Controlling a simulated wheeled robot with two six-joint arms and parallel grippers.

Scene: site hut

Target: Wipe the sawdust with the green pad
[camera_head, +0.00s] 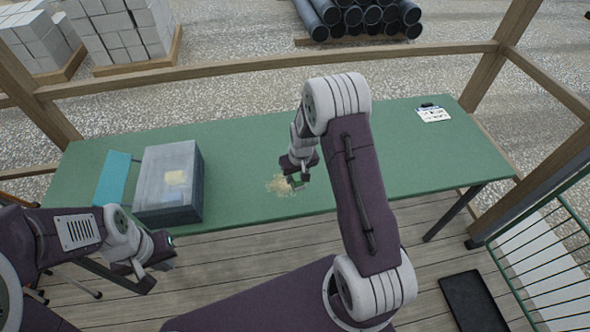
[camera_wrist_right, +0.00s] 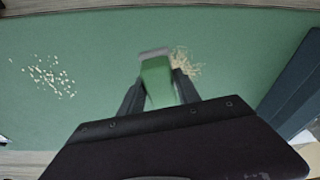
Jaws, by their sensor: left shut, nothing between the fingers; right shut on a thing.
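The green pad (camera_wrist_right: 157,82) has a grey strip along one end and is held between the fingers of my right gripper (camera_wrist_right: 160,88). In the head view the pad (camera_head: 297,184) shows only as a small green patch under the right gripper (camera_head: 299,176). Pale sawdust (camera_head: 280,184) lies on the green table, right beside the pad; it also shows in the right wrist view (camera_wrist_right: 187,62). I cannot tell whether the pad touches the table. My left gripper (camera_head: 160,258) is shut and empty, low in front of the table's left end.
A grey see-through box (camera_head: 154,212) with something yellowish inside stands left on the table (camera_head: 235,165), beside a teal sheet (camera_head: 112,178). Pale bits (camera_wrist_right: 50,77) lie scattered in the wrist view. Papers (camera_head: 434,115) lie far right. A black tray (camera_head: 474,302) is on the floor.

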